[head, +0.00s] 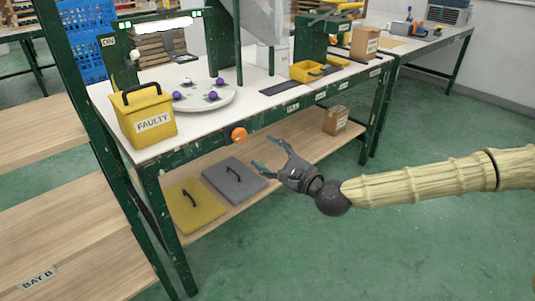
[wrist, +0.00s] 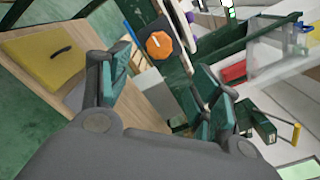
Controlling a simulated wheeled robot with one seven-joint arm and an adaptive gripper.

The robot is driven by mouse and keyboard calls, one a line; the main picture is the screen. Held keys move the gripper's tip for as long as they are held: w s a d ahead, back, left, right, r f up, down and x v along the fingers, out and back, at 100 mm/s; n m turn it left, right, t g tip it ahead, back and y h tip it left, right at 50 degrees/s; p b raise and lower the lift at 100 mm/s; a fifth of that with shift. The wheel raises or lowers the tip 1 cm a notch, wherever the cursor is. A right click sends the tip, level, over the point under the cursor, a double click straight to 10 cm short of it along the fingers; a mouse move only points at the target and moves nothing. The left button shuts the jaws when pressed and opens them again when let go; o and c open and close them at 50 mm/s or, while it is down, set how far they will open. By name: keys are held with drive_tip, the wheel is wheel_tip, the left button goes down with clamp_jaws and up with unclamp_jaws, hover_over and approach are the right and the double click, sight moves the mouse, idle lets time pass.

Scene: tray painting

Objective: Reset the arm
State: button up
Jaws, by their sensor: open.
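My gripper (head: 272,157) is open and empty at the end of my arm, in front of the workbench and above its lower shelf. Its two teal fingers are spread apart in the wrist view (wrist: 165,95). An orange knob (head: 239,134) sits on the bench's front edge, a little to the left of my fingertips in the head view. The knob also shows in the wrist view (wrist: 159,45), beyond the gap between the fingers. My fingers look apart from it.
A yellow FAULTY bin (head: 146,118) stands on the bench beside a round white plate (head: 222,99) with purple pieces. Yellow (head: 192,208) and grey (head: 222,184) lids and a cardboard box (head: 336,120) lie on the lower shelf. Green floor (head: 400,250) is clear at right.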

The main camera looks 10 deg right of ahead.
drive_tip(key=shift+f, duration=0.1)
drive_tip(key=s+a+f+n+g+h, duration=0.1)
drive_tip(key=s+a+f+n+g, duration=0.25)
drive_tip(key=s+f, duration=0.55)
drive_tip(key=s+a+f+n+g, duration=0.3)
drive_tip(key=s+a+f, duration=0.15)
drive_tip(key=f, duration=0.85)
drive_tip(key=s+d+f+n+g+h, duration=0.25)
drive_tip(key=s+d+f+n, duration=0.2)
drive_tip(key=s+f, duration=0.5)
drive_tip(key=s+d+f+n+g+h, duration=0.25)
drive_tip(key=s+d+f, duration=0.25)
drive_tip(key=s+f, duration=0.45)
drive_tip(key=s+d+f+n+g+h, duration=0.2)
drive_tip(key=s+d+n+g+h, duration=0.3)
drive_tip(key=s+d, duration=0.6)
wheel_tip(320, 180, up, 28)
drive_tip(key=w+d+n+t+p, duration=0.1)
drive_tip(key=d+t+p, duration=0.1)
drive_tip(key=p, duration=2.5)
drive_tip(key=shift+w+d, duration=0.35)
